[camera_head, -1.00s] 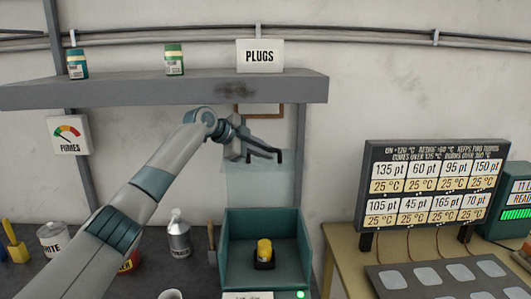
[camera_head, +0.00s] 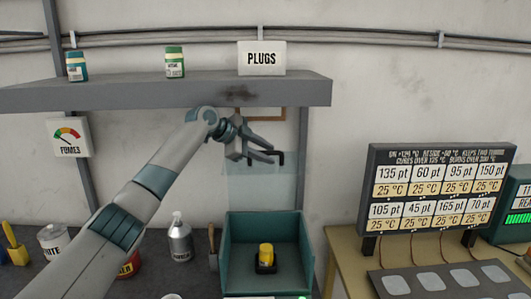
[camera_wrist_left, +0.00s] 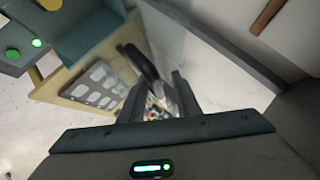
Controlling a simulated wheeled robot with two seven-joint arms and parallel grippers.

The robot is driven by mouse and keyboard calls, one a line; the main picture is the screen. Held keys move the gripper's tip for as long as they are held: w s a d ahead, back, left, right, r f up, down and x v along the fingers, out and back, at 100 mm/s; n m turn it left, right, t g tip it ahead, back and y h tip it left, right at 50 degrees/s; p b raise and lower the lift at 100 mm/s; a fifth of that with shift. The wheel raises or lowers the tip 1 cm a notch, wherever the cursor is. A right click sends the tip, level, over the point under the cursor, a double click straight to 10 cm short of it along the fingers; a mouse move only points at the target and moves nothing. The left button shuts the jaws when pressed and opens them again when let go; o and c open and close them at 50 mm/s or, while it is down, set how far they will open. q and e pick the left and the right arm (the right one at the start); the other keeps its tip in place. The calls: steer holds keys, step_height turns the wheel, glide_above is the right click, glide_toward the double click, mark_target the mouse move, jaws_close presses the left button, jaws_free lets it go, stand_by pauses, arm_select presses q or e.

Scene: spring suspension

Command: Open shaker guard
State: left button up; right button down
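The shaker (camera_head: 228,255) is a teal open-fronted box holding a small yellow-topped jar (camera_head: 265,254). Its guard (camera_head: 262,188) is a clear panel standing raised above the box, faint against the wall. A dark handle (camera_head: 281,158) shows at the guard's top edge. My left gripper (camera_head: 270,150) is at this handle, with its fingers spread apart. In the left wrist view the fingers (camera_wrist_left: 158,98) are also apart, and a dark curved piece, seemingly the handle (camera_wrist_left: 138,62), lies just beyond them. Contact with the handle cannot be told. My right gripper is not in view.
A grey shelf (camera_head: 150,90) with jars and a PLUGS sign (camera_head: 262,58) overhangs the gripper closely. A grey bottle (camera_head: 180,240) and brush stand left of the shaker. A temperature board (camera_head: 440,192) stands on the right table (camera_head: 345,250).

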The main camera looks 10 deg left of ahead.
mark_target(256, 167)
arm_select(q)
steer(key=shift+f, duration=0.15)
steer(key=shift+s+a+b, duration=0.2)
steer(key=shift+a+b, duration=0.05)
steer(key=shift+b, duration=0.4)
steer(key=b+v, duration=0.2)
steer(key=v, duration=0.1)
steer(key=shift+a+f+b, duration=0.15)
steer(key=shift+f+b, duration=0.05)
steer(key=shift+b, duration=0.1)
steer(key=s+a+b, duration=0.4)
steer(key=s+a, duration=0.3)
steer(key=s, duration=0.1)
steer(key=shift+s+r+b, duration=0.25)
steer(key=shift+r+b, duration=0.05)
steer(key=shift+r, duration=0.05)
steer(key=shift+a, duration=0.2)
